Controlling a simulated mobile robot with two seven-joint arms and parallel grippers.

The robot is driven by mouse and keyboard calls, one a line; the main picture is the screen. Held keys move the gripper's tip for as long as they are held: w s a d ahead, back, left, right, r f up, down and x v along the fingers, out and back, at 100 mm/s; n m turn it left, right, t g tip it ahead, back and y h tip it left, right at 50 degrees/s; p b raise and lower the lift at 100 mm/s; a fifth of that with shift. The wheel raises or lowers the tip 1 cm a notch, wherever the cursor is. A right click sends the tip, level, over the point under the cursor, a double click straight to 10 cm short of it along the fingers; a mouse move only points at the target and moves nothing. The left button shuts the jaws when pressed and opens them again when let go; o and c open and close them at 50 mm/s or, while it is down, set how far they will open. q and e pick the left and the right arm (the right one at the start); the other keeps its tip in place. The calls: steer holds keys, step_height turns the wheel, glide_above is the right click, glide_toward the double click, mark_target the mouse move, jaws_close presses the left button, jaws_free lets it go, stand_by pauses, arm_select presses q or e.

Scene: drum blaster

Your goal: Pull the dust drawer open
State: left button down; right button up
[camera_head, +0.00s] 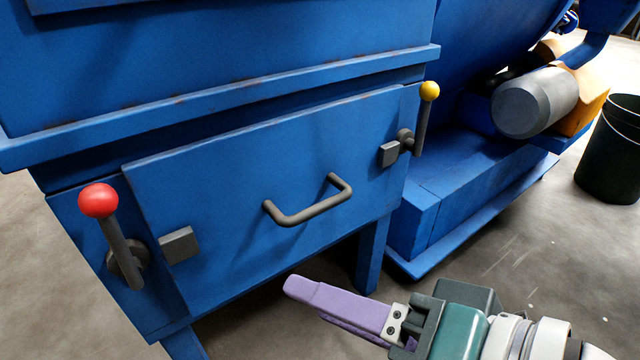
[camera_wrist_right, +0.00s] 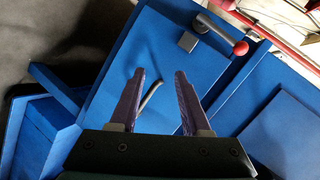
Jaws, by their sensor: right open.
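The dust drawer (camera_head: 240,240) is a blue panel set flush in the blue machine's lower front, and it looks shut. Its dark U-shaped handle (camera_head: 310,205) stands out from the middle; it also shows in the right wrist view (camera_wrist_right: 151,94) as a thin bar between the finger lines. My right gripper (camera_head: 300,288), with purple fingers, is below and in front of the handle, apart from it. In the wrist view its fingers (camera_wrist_right: 159,75) are spread with nothing held. My left gripper is not in view.
A red-knobbed lever (camera_head: 122,245) and a yellow-knobbed lever (camera_head: 422,125) flank the drawer, both upright beside their square blocks. A machine leg (camera_head: 371,255) stands behind my right gripper. A black bucket (camera_head: 610,150) is at far right. The floor in front is clear.

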mark_target(325, 209)
steer(key=w+d+m+t, duration=0.4)
steer(key=w+d+m, duration=0.1)
steer(key=w+m, duration=0.2)
steer(key=shift+m+h, duration=0.3)
steer(key=shift+h, duration=0.2)
steer(key=b+x, duration=0.2)
steer(key=x, duration=0.2)
steer(key=b+x, duration=0.1)
steer(key=x, duration=0.4)
steer(key=shift+w+f+b, duration=0.15)
steer(key=shift+f+b, duration=0.1)
steer(key=shift+b, duration=0.1)
steer(key=shift+w+a, duration=0.25)
steer(key=shift+w, duration=0.1)
steer(key=c, duration=0.5)
jaws_close()
